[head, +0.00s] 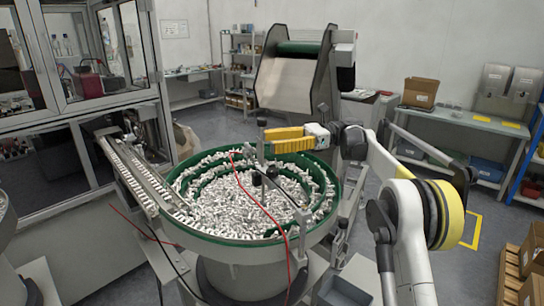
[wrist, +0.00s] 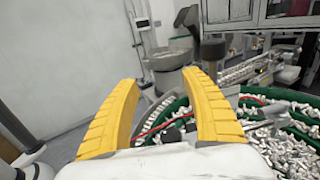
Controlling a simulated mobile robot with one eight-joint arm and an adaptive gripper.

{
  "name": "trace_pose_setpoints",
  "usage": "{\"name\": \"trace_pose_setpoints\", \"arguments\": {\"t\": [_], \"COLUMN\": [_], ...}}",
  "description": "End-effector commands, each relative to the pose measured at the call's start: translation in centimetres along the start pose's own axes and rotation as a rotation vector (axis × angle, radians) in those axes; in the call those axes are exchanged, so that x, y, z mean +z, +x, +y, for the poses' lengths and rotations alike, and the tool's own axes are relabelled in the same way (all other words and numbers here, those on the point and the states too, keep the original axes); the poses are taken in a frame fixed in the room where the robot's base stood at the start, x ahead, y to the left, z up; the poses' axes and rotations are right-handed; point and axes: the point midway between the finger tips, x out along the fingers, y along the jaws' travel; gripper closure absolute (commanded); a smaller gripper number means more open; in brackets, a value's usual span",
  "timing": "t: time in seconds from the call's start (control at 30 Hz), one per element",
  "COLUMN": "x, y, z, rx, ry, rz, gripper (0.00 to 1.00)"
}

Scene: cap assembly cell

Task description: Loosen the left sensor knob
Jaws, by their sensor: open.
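My gripper (head: 272,140) is open and empty, with its yellow fingers held above the far side of the bowl feeder and pointing left. In the wrist view the two fingers (wrist: 158,85) stand wide apart. A dark knob (head: 261,122) tops a thin upright post just left of the fingertips. A dark knob (wrist: 213,48) also shows in the wrist view, above the right finger and outside the gap. Two more small black knobs sit lower on the sensor bracket, one to the left (head: 257,180) and one to the right (head: 272,172). I cannot tell which is the left sensor knob.
The green-rimmed bowl (head: 217,240) is full of small white caps. A red cable (head: 288,262) and a black cable run over it. A metal chute (head: 135,172) leads off left. A hopper (head: 288,83) stands behind my gripper.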

Motion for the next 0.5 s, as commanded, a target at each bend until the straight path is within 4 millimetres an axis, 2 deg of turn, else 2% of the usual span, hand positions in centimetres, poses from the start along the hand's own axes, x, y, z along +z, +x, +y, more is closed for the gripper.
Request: {"name": "trace_pose_setpoints", "arguments": {"t": [0.5], "x": [0.94], "y": [0.45], "z": [0.28], "rx": [-0.014], "ry": [-0.018], "rz": [0.026], "gripper": [0.45]}}
